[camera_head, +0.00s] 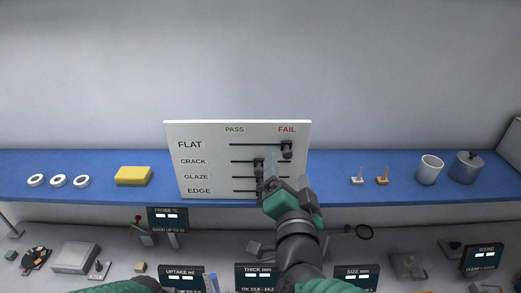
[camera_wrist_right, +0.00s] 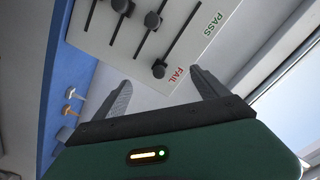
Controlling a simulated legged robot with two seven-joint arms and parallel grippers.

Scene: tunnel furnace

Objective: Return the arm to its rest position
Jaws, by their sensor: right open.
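My right gripper (camera_head: 282,176) is in front of the lower right part of a white panel (camera_head: 215,135) marked FLAT, CRACK, GLAZE and EDGE, with PASS and FAIL columns. Its fingers are spread and empty in the right wrist view (camera_wrist_right: 161,80), near the FAIL side of the panel. The FLAT slider knob (camera_head: 287,149) stands under FAIL; it also shows in the right wrist view (camera_wrist_right: 158,69). The CRACK knob (camera_head: 258,163) stands about mid-track. My gripper and arm cover part of the lower rows, so the EDGE knob is hidden. My left gripper is out of view.
The blue shelf (camera_head: 100,190) carries white rings (camera_head: 58,181), a yellow sponge (camera_head: 133,175), small pegs (camera_head: 382,177), a white cup (camera_head: 429,169) and a grey pot (camera_head: 466,168). Below stand instruments with dark displays, such as THICK (camera_head: 258,272). The wall above is bare.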

